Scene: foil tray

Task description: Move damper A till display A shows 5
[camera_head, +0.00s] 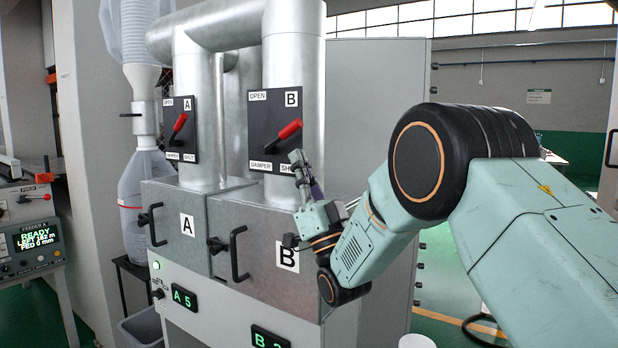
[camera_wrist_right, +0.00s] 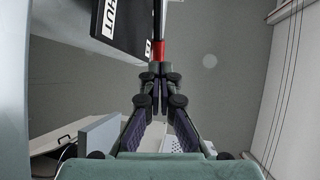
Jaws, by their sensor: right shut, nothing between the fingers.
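Damper A (camera_head: 180,124) is a red-handled lever on a black plate on the left duct, tilted up to the right between OPEN and SHUT marks. Display A (camera_head: 184,298) below it reads A 5 in green. My right gripper (camera_head: 297,160) is shut and empty, just below the red lever of damper B (camera_head: 289,130). In the right wrist view the shut fingertips (camera_wrist_right: 160,72) are close under a red handle (camera_wrist_right: 159,50); I cannot tell whether they touch it. My left gripper is out of view.
Metal boxes A (camera_head: 187,225) and B (camera_head: 287,257) with black handles stand under the ducts. Display B (camera_head: 270,338) is cut off by the frame edge. A feeder panel (camera_head: 40,240) stands at far left. My right arm covers the right side.

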